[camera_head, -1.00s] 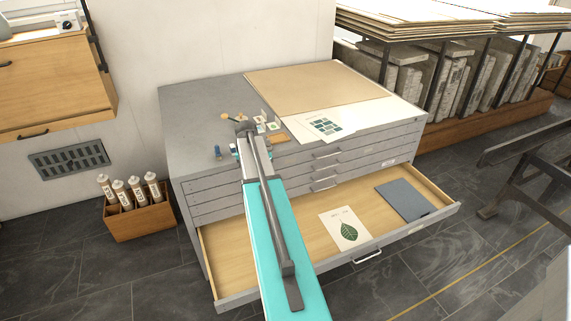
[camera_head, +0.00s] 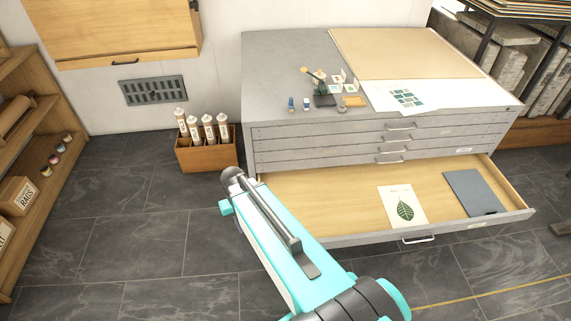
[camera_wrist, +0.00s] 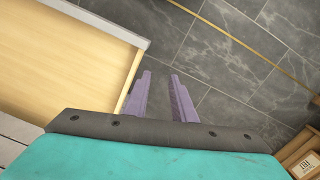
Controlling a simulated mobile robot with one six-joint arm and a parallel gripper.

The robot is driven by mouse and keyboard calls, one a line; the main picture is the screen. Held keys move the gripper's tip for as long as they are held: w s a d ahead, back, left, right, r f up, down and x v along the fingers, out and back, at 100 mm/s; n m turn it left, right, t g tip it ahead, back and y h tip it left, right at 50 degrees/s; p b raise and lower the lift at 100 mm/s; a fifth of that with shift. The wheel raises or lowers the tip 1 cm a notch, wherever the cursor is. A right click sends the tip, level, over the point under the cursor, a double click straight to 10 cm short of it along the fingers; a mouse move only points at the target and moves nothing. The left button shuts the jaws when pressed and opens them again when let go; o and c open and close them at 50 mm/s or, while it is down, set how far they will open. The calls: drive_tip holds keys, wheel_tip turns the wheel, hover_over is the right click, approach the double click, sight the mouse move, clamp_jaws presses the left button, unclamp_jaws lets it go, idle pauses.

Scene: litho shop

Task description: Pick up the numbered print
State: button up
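A cream print with a dark green leaf (camera_head: 403,206) lies flat in the open bottom drawer (camera_head: 330,196). A line of small marks, too small to read, sits above the leaf. A sheet with a grid of green-blue patches (camera_head: 406,97) lies on the cabinet top. I cannot read a number on either. My gripper (camera_wrist: 159,76) shows in the wrist view as two purple fingers, apart with nothing between them. It is above the dark floor beside the drawer's edge. The leaf print is outside the wrist view.
A grey folder (camera_head: 472,192) lies right of the leaf print in the drawer. Small tools (camera_head: 322,92) and a tan board (camera_head: 400,52) are on the grey cabinet (camera_head: 275,60). A wooden crate of tubes (camera_head: 206,154) stands left of it.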

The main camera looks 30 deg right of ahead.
drive_tip(key=s+a+f+g, duration=0.1)
drive_tip(key=s+f, duration=0.4)
drive_tip(key=s, duration=0.3)
drive_tip(key=s+a+f+n+g, duration=0.1)
drive_tip(key=s+a+f+g, duration=0.1)
drive_tip(key=s+f, duration=0.3)
drive_tip(key=s+a+f+g, duration=0.2)
drive_tip(key=s+f, duration=0.3)
drive_tip(key=s, duration=0.7)
drive_tip(key=shift+s+f+n, duration=0.25)
drive_tip(key=shift+f+n, duration=0.1)
drive_tip(key=shift+n, duration=0.05)
